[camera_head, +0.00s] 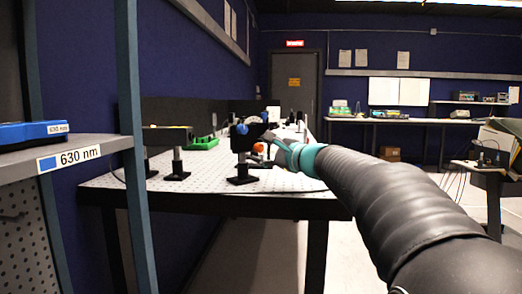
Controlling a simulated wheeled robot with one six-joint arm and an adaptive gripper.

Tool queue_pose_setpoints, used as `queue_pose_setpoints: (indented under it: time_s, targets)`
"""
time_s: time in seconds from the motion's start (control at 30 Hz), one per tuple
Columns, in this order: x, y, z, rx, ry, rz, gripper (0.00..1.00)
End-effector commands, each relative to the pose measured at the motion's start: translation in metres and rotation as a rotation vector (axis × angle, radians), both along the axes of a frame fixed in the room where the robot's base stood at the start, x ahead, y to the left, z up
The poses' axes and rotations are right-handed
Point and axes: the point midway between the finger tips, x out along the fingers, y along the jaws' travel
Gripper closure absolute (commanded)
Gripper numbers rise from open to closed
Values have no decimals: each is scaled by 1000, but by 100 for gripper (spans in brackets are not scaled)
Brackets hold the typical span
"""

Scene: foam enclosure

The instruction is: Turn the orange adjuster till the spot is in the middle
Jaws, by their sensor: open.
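A small orange knob (258,147), which looks like the orange adjuster, shows low on the right side of a black optics mount (243,143). The mount stands on a post and black base on the perforated optical table (205,181). Blue knobs (241,129) sit on the same mount, higher up. My gripper (270,139) is open, at the mount's right side, close to the orange knob. I cannot tell whether it touches the knob. A small white card (273,113) stands behind the mount. I cannot make out a light spot.
Several small posts stand farther back. Open floor (265,255) lies below.

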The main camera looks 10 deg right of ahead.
Motion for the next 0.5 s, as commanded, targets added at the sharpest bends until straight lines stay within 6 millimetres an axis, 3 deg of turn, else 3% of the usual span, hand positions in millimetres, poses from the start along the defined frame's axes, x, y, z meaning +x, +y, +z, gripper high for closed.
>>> queue_pose_setpoints:
  time_s: [0.3,0.5]
  targets:
    - [-56,-29,1,0,-2,-5,48]
    - [-82,-42,1,0,-2,-2,48]
